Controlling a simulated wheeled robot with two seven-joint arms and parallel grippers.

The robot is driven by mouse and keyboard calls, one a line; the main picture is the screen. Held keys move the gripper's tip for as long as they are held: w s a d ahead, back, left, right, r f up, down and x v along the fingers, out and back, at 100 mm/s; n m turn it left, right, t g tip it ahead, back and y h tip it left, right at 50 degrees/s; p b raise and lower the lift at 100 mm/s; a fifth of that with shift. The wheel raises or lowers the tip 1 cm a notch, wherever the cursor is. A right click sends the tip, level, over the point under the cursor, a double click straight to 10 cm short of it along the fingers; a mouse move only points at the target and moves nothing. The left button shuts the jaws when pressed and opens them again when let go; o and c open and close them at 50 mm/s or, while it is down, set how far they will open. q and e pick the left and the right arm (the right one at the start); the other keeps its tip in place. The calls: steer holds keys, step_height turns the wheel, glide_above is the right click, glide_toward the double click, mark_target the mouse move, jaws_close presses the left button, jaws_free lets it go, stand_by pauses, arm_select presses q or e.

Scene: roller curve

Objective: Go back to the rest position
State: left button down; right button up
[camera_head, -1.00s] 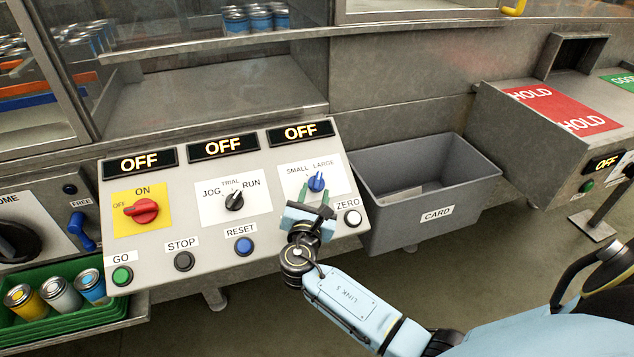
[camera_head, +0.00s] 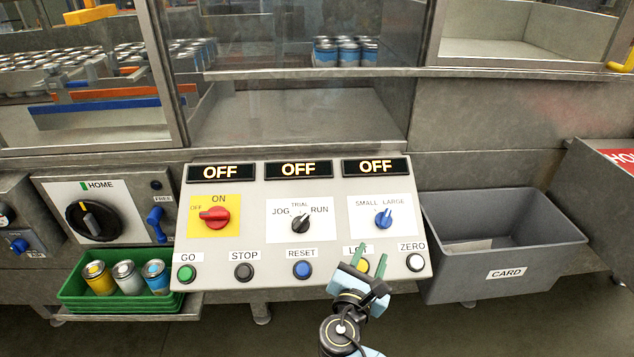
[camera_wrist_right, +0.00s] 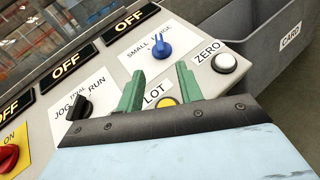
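My right gripper (camera_head: 366,276) is in front of the lower right of the sloped control panel (camera_head: 245,235). Its two green fingers stand apart with nothing between them, and it covers part of the LOT label and its yellow button (camera_head: 362,266). In the right wrist view the open fingers (camera_wrist_right: 160,90) point toward the panel, with the yellow button (camera_wrist_right: 166,102) showing between them. The blue SMALL/LARGE knob (camera_head: 383,218) is above the gripper, apart from it. My left gripper is not in view.
The white ZERO button (camera_head: 415,262) is just right of the gripper. A grey CARD bin (camera_head: 560,236) stands to the right. A green tray (camera_head: 75,293) with cans is at lower left. The floor (camera_head: 480,335) in front is clear.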

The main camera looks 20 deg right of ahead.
steer(key=s+d+f+m+g+y, duration=0.2)
steer(key=s+f+m+g, duration=0.1)
steer(key=s+m, duration=0.3)
steer(key=s+d+f+m+g+y, duration=0.2)
steer(key=s+f+m+g, duration=0.1)
steer(key=s+m, duration=0.35)
steer(key=s+a+m+g+y, duration=0.4)
steer(key=s+a+m+y, duration=0.35)
steer(key=s+m, duration=0.4)
steer(key=s+f+n+g, duration=0.1)
steer(key=s+f, duration=0.2)
steer(key=f, duration=2.2)
steer(key=s+d+f+g, duration=0.1)
steer(key=s+d+f, duration=0.3)
steer(key=s+f, duration=0.9)
steer(key=s, duration=0.2)
steer(key=shift+s+f+n, duration=0.25)
steer(key=shift+s+n, duration=0.05)
